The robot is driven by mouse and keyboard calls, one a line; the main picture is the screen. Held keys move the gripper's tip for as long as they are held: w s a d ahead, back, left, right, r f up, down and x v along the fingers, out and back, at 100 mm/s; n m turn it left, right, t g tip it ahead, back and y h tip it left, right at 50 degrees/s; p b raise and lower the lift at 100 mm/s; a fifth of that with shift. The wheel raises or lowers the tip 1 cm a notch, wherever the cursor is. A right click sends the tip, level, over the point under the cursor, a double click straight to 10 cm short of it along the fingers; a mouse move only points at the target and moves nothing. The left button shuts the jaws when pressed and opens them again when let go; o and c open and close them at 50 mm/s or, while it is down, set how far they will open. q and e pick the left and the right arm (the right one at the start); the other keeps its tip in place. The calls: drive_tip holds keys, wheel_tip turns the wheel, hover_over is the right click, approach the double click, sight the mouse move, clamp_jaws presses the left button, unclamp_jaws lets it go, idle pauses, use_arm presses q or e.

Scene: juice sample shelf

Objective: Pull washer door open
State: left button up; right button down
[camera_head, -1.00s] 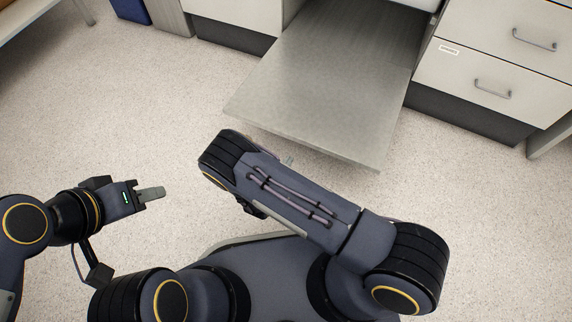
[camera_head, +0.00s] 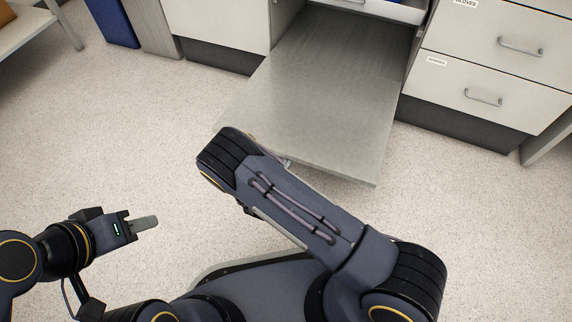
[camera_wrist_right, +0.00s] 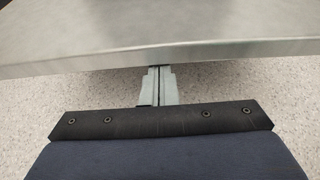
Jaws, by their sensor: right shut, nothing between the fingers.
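The washer door (camera_head: 320,110) is a flat grey panel, folded down and out nearly level, below the counter. Its near edge also crosses the top of the right wrist view (camera_wrist_right: 160,45). My right gripper (camera_wrist_right: 158,75) is shut and empty, its fingertips at or just under the door's near edge; I cannot tell if they touch it. In the head view my right forearm hides most of this gripper, with only a small light tip (camera_head: 288,163) showing by the door edge. My left gripper (camera_head: 146,223) is empty over the floor at left, its fingers looking together.
White drawers with metal handles (camera_head: 483,97) stand right of the door. A white cabinet (camera_head: 218,25) and a blue bin (camera_head: 110,20) are at the back left. A white tray-like edge (camera_head: 385,8) shows above the door. Speckled floor at left is clear.

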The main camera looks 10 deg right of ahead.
sight(291, 148)
wheel_tip(291, 148, up, 10)
drive_tip(key=g+y+p, duration=0.1)
drive_tip(key=g+p, duration=0.1)
drive_tip(key=p, duration=0.7)
drive_tip(key=shift+w+d+r, duration=0.25)
drive_tip(key=shift+w, duration=0.15)
drive_tip(key=shift+f, duration=0.15)
drive_tip(key=f+b, duration=0.4)
drive_tip(key=shift+s+a+f, duration=0.15)
drive_tip(key=shift+s+a, duration=0.15)
drive_tip(key=shift+s, duration=0.05)
drive_tip(key=p+v, duration=0.4)
drive_tip(key=v, duration=0.6)
drive_tip(key=shift+r, duration=0.3)
drive_tip(key=shift+s+d, duration=0.1)
drive_tip(key=shift+d, duration=0.05)
